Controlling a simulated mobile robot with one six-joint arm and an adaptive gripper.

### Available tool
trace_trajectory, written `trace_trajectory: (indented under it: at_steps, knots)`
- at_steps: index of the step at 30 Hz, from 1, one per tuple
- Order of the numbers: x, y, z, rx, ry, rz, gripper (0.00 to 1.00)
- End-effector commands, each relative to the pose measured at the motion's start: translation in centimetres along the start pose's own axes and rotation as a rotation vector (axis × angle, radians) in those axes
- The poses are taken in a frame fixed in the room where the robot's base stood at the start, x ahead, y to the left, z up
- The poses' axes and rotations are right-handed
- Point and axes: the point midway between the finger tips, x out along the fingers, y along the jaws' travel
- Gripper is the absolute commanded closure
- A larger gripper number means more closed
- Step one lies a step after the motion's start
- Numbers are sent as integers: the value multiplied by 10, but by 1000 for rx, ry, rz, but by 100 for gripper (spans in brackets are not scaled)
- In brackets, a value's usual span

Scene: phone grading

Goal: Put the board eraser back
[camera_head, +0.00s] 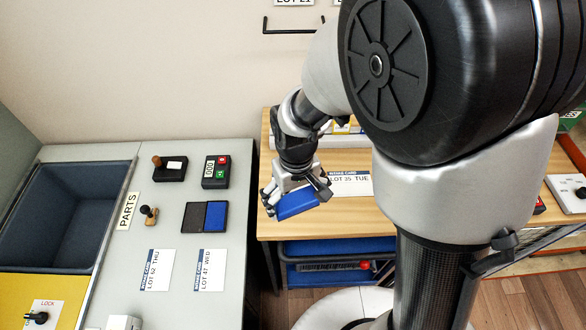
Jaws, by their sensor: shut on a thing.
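A blue block, which looks like the board eraser (298,205), is held in my gripper (291,192). My gripper is shut on it and points down, near the left front edge of the wooden table (269,135). The eraser is tilted a little, and its upper side is partly covered by the fingers. I cannot tell how high it is above the table.
The grey counter (195,245) at left bears a blue and dark ink pad (216,217), a stamp (150,214), a button box (215,171) and cards. A deep bin (70,215) is set into it. A black bracket (290,31) is on the wall. My arm hides much of the right side.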

Motion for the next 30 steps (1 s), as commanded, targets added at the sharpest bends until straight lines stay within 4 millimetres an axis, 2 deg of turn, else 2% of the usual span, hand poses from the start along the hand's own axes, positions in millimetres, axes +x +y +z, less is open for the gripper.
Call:
trace_trajectory:
  at_steps: [2, 8, 15, 27, 28, 30]
  knots:
    - [13, 0, 0, 0, -1, 0, 26]
    - [25, 0, 0, 0, 0, 0, 26]
    - [60, 0, 0, 0, -1, 0, 26]
    - [65, 0, -1, 0, 2, 0, 26]
    - [64, 0, -1, 0, 2, 0, 5]
    - [63, 0, -1, 0, 2, 0, 1]
